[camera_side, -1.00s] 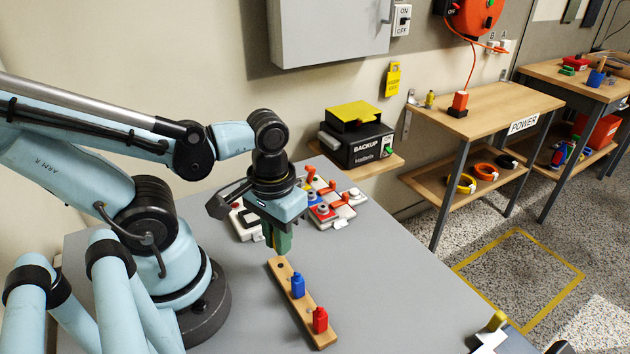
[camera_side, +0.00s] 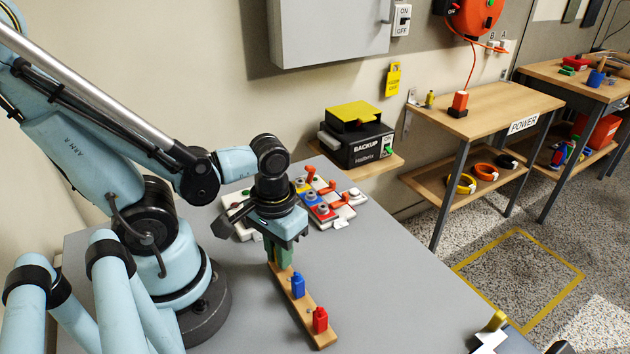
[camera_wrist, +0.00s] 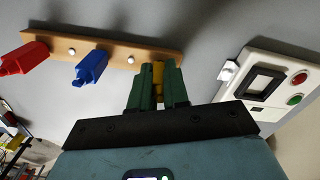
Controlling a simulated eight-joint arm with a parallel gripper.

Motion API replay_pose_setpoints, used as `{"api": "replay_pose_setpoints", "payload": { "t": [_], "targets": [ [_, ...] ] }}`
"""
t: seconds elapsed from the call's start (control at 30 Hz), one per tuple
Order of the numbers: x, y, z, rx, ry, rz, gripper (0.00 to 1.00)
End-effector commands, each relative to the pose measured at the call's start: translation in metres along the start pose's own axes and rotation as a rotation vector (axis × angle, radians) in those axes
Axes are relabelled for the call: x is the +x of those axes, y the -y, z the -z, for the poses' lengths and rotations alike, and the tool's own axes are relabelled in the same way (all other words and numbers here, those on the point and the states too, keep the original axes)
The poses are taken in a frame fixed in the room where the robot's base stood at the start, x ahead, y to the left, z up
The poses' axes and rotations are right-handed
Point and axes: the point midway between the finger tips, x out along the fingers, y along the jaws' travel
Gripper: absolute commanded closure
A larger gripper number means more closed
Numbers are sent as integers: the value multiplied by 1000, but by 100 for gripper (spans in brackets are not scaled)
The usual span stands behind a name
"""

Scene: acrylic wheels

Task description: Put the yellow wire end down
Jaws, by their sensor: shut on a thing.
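My gripper (camera_side: 280,256) points down over the far end of a wooden strip (camera_side: 309,312) on the grey table. In the wrist view its green fingers (camera_wrist: 157,82) are shut on the yellow wire end (camera_wrist: 158,74), which shows as a thin yellow piece between them. The yellow piece is at the end of the strip; I cannot tell if it touches the wood. In the side view the fingers hide it. A blue wire end (camera_side: 298,286) and a red wire end (camera_side: 320,320) stand on the strip, also seen in the wrist view as blue (camera_wrist: 91,68) and red (camera_wrist: 25,58).
A white panel with coloured blocks and red levers (camera_side: 325,205) lies just behind my gripper. A black BACKUP box (camera_side: 357,146) sits on a wall shelf. The table (camera_side: 400,290) right of the strip is clear. A small yellow-topped item (camera_side: 496,321) is at its right edge.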

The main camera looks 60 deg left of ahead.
Motion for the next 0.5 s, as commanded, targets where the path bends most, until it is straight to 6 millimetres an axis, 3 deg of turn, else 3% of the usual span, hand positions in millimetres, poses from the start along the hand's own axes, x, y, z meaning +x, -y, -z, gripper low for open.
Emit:
{"api": "replay_pose_setpoints", "payload": {
  "t": [0.3, 0.33, 0.5],
  "targets": [
    [6, 0, 0, 0, 0, 0, 100],
    [6, 0, 0, 0, 0, 0, 83],
    [6, 0, 0, 0, 0, 0, 59]
  ]
}}
